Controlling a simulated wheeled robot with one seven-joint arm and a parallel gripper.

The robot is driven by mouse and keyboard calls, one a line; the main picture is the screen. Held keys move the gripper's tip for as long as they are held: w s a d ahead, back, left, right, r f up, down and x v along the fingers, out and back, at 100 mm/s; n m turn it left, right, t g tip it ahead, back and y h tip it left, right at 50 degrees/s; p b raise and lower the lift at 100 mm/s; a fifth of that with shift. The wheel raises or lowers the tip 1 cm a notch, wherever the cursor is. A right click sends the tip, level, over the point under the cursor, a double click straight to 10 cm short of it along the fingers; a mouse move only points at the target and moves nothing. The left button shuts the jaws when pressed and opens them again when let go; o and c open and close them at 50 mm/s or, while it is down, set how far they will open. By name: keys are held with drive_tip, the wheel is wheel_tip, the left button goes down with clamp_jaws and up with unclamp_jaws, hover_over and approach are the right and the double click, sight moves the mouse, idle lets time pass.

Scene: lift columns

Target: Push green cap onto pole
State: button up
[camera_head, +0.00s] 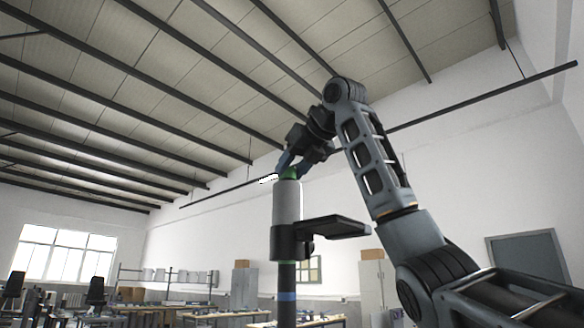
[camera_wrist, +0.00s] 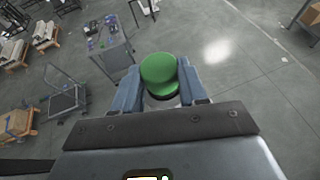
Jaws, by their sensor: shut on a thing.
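The green cap (camera_wrist: 160,72) sits between the two blue-grey fingers of my gripper (camera_wrist: 160,85) in the wrist view. My gripper (camera_head: 287,168) is shut on it. In the head view the green cap (camera_head: 291,173) shows at the top of the pole's white upper section (camera_head: 287,203). The pole is upright, with a dark lower shaft (camera_head: 286,293) that has a green and a blue band. In the wrist view a pale round edge shows just below the cap. I cannot tell how far the cap is seated on the pole.
A dark bracket (camera_head: 325,228) sticks out to the right from the pole below its white section. Workbenches (camera_head: 210,316), cabinets (camera_head: 243,288) and shelves stand far behind. The air left of the pole is clear. The wrist view shows open grey floor (camera_wrist: 225,65) far below.

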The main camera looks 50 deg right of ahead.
drive_tip(key=shift+f, duration=0.2)
drive_tip(key=shift+f, duration=0.25)
drive_tip(key=shift+f, duration=0.25)
idle(1.8)
drive_tip(key=o, duration=1.6)
drive_tip(key=shift+r, duration=0.1)
drive_tip(key=shift+r, duration=0.45)
drive_tip(key=shift+r, duration=0.35)
drive_tip(key=shift+r, duration=0.25)
drive_tip(key=shift+r, duration=2.5)
